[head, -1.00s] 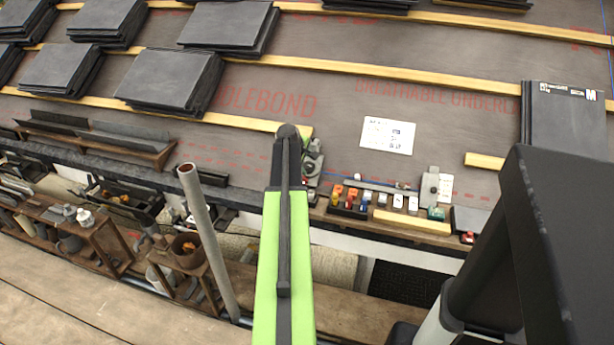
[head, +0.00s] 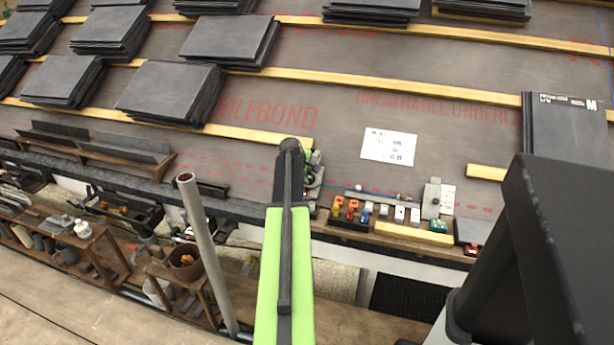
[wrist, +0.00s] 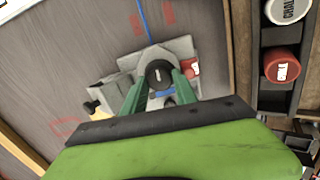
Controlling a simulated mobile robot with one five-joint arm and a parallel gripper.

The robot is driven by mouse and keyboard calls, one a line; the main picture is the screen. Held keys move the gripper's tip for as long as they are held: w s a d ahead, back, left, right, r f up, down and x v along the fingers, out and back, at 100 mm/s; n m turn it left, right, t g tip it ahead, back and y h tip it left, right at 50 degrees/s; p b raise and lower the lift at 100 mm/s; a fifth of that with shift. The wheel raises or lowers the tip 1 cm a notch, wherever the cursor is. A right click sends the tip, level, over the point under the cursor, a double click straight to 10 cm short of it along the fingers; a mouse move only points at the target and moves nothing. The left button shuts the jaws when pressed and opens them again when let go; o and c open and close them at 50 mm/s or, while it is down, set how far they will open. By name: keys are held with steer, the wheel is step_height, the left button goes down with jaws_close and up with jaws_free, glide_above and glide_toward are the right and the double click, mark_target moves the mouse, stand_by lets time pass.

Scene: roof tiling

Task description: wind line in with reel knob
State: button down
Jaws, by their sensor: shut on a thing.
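The chalk line reel is a grey body (wrist: 183,50) on the roof underlay in the wrist view. Its round black knob (wrist: 159,72) sits between the two green fingers of my gripper (wrist: 160,84), which is shut on it. A blue line (wrist: 144,20) runs from the reel to the top of the picture. A red-and-white part shows at the reel's right side. In the head view the reel (head: 314,172) is partly hidden behind the end of my green arm, and the fingertips are hidden there.
A wooden ledge (head: 400,237) right of the reel holds several small coloured blocks and bottles. The wrist view shows a red chalk bottle (wrist: 282,65) in a dark rack. Slate stacks (head: 170,92) lie on the battens. A white sheet (head: 388,147) lies on the underlay.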

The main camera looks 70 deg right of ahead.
steer(key=m, duration=0.3)
steer(key=shift+m, duration=0.4)
steer(key=m, duration=0.7)
steer(key=shift+y+p, duration=0.3)
steer(key=m, duration=0.4)
steer(key=shift+m+t, duration=0.3)
steer(key=m, duration=0.5)
steer(key=shift+s, duration=0.1)
steer(key=m, duration=0.5)
steer(key=shift+m, duration=0.4)
